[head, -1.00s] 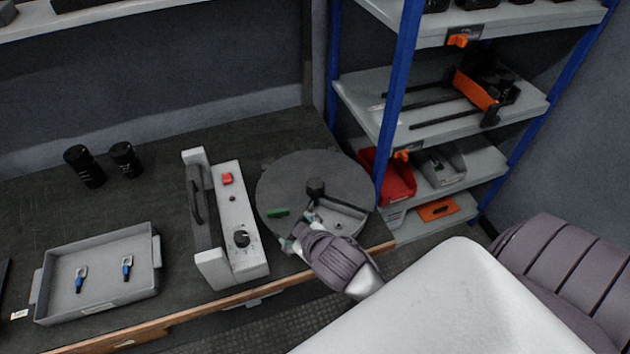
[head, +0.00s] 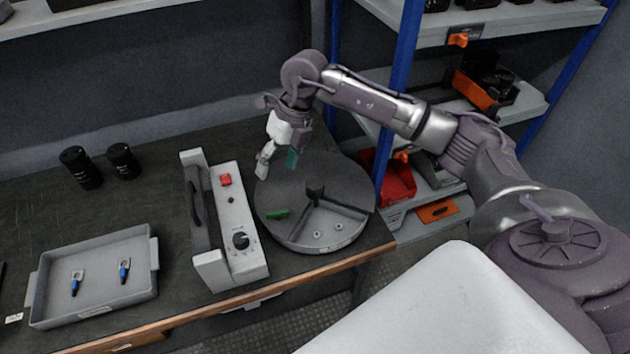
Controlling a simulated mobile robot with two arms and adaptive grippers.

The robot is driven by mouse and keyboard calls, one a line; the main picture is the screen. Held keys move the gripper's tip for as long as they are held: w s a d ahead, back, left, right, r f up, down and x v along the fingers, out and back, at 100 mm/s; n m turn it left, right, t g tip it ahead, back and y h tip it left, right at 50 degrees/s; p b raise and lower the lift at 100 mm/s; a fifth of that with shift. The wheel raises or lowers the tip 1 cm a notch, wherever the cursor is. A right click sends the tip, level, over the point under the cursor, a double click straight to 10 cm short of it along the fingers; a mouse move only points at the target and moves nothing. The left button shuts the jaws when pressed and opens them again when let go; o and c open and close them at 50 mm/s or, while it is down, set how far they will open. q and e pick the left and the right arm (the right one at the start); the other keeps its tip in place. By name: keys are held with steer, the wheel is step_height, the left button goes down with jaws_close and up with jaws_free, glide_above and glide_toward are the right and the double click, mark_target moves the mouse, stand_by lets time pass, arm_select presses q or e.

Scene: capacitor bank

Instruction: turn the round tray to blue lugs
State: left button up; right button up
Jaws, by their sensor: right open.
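The round tray (head: 345,188) is a dark grey disc on the bench, with a black knob (head: 315,192) at its centre. A wedge-shaped opening at its front right shows a compartment floor with two small ring-like pieces (head: 317,233). A green mark (head: 278,213) lies on the left of the disc. No blue lugs show in the opening. My right gripper (head: 277,163) is open and empty, fingers pointing down above the back left part of the tray. Whether a fingertip touches the disc I cannot tell. My left gripper is out of view.
A white-fronted device (head: 236,215) with a red button stands close left of the round tray. A grey bin (head: 150,285) at left holds two blue-ended lugs (head: 124,271). Two black cylinders (head: 80,168) stand behind it. A blue-posted shelf (head: 398,95) rises at right.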

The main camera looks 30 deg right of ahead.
mark_target(315, 184)
steer(key=d+r+m+h, duration=0.15)
steer(key=d+h, duration=0.25)
steer(key=d, duration=0.5)
steer(key=shift+g, duration=0.3)
step_height(315, 184, down, 13)
steer(key=shift+s+d+f+p, duration=0.1)
steer(key=shift+s+d+p, duration=0.05)
steer(key=shift+p, duration=0.85)
jaws_close()
